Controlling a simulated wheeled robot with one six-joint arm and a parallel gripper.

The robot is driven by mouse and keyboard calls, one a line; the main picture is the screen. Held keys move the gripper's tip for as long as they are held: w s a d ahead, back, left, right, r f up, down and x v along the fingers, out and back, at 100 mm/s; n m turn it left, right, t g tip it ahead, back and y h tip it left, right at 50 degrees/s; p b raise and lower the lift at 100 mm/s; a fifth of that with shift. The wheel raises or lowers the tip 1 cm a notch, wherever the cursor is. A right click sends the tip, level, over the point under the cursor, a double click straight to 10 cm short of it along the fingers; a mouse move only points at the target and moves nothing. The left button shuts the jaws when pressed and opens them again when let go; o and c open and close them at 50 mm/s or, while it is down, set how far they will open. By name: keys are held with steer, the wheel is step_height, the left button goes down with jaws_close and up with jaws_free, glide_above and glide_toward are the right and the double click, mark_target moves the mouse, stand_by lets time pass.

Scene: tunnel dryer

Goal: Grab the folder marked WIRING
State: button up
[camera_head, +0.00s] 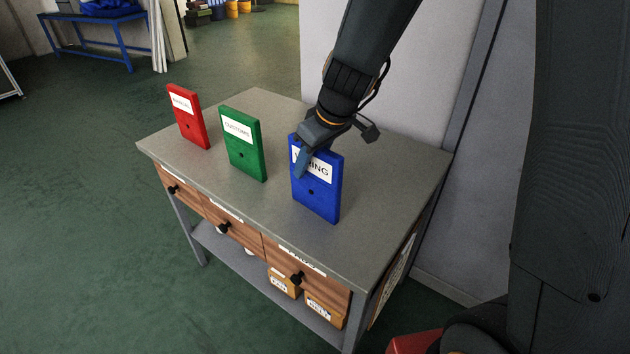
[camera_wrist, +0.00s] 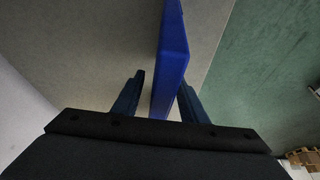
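The blue folder (camera_head: 321,195) stands upright near the right end of the grey table. Its white label is partly covered by a gripper finger, and the letters ending in "ING" show. My gripper (camera_head: 310,152) is at the folder's top edge, with one finger in front of its label face; the other finger is hidden. In the wrist view, the blue folder (camera_wrist: 170,60) lies between the open fingers of my gripper (camera_wrist: 160,92). A clear gap shows on the left finger's side; the right finger is very close, and I cannot tell if it touches.
A green folder (camera_head: 244,152) marked CUSTOMS and a red folder (camera_head: 190,122), its label hard to read, stand upright to the left on the table (camera_head: 270,222). Drawers with black knobs face front. Boxes (camera_head: 325,308) sit on the lower shelf. A pale wall (camera_head: 400,90) rises behind.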

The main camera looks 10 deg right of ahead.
jaws_close()
stand_by(0.5)
